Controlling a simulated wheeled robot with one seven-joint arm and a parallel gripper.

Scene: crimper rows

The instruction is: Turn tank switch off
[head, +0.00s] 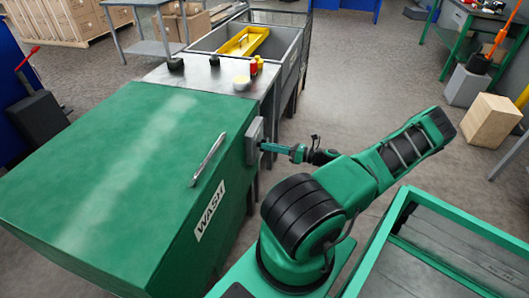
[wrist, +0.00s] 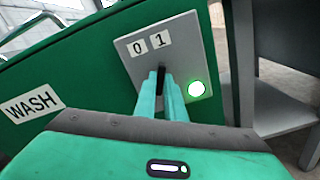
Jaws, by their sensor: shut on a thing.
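The green wash tank (head: 110,185) fills the left of the head view, with a WASH label (wrist: 32,102) on its side. The tank switch panel (wrist: 130,62) is a grey plate marked 0 and 1, with a lit green lamp (wrist: 196,89). It also shows edge-on at the tank's right end in the head view (head: 252,141). A dark switch lever (wrist: 160,76) shows between my fingertips, below the 1 mark. My gripper (wrist: 161,80) is shut on this lever; its teal fingers hide most of it. My gripper also reaches the panel in the head view (head: 264,147).
A pale handle (head: 208,160) stands on the tank's lid edge. Behind the tank is a metal counter (head: 205,80) with small containers, then a sink with a yellow tray (head: 243,42). A green-rimmed bin (head: 450,215) is at lower right.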

